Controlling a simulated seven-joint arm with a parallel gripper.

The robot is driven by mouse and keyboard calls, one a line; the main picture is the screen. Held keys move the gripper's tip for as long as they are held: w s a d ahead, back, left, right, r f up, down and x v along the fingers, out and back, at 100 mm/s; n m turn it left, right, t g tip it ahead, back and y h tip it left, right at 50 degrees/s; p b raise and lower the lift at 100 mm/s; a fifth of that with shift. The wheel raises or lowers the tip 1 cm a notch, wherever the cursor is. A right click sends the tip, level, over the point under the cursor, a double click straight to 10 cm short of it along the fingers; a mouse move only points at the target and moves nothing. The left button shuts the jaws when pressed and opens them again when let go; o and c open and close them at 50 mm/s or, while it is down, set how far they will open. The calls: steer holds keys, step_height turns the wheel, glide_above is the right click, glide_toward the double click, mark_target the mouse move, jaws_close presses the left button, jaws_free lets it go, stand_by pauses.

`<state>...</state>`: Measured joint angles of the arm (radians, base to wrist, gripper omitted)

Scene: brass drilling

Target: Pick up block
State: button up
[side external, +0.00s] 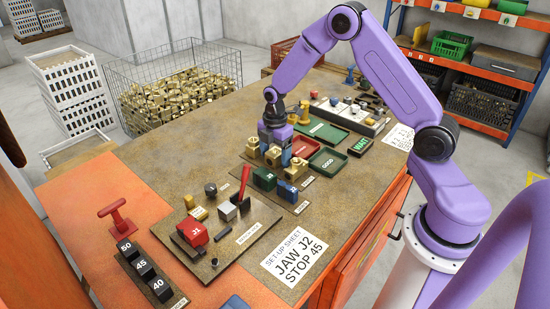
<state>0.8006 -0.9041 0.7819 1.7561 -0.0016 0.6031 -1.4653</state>
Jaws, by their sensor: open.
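Several brass pieces (252,147) stand in a group near the middle of the bench; another is nearer the front (291,169). A green block (264,179) and a dark blue block (287,190) sit just in front of them. A red block marked J1 (192,232) sits on the fixture plate at the front left. Dark stop blocks marked 50 (128,249), 45 (143,268) and 40 (160,289) stand in a row at the left. My gripper (275,155) is open, pointing down among the brass pieces; its fingers partly hide them, and contact cannot be told.
A set-up sheet (296,257) reads JAW J2, STOP 45. Green (322,133) and red (304,147) trays and a green tray marked GOOD (328,160) lie right of my gripper. A wire bin (120,85) of brass parts stands behind. The bench's left middle is clear.

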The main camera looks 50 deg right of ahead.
jaws_close()
steer(key=shift+r, duration=0.15)
